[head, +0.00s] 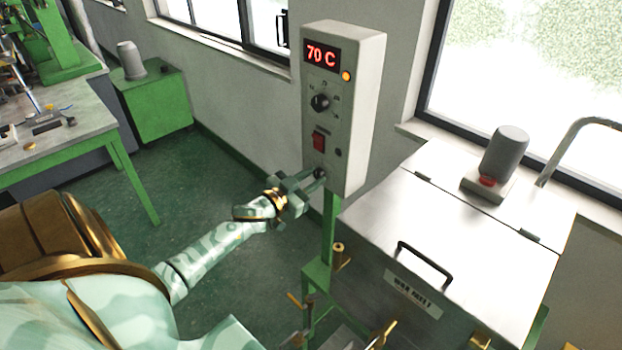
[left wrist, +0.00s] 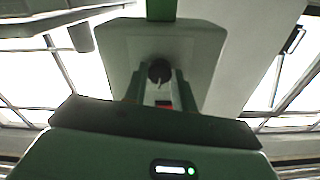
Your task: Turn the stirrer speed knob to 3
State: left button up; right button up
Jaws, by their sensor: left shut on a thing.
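A pale control box (head: 358,110) on a green post carries a red "70 C" display (head: 322,55), an upper black knob (head: 320,102), a red switch (head: 319,141) and a lower black knob (head: 320,173). My left gripper (head: 317,178) is at the box's lower front, shut on the lower black knob, one finger on each side. In the left wrist view the dark round knob (left wrist: 159,71) shows between the fingers, with a light pointer mark on it. Labels and scale numbers are too small to read. My right gripper is not in view.
A metal wax tank (head: 450,235) with a black handle (head: 424,264) stands right of the box. A grey motor (head: 504,155) sits on its lid. A green post and frame (head: 318,285) with brass handles are below the box. A workbench (head: 75,140) is at left, with open floor between.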

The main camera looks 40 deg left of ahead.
pick_arm(q)
jog(key=m, duration=0.5)
jog(key=m+b, duration=0.1)
jog(key=m, duration=0.5)
jog(key=shift+f, duration=0.1)
dwell(0.6)
jog(key=o, duration=1)
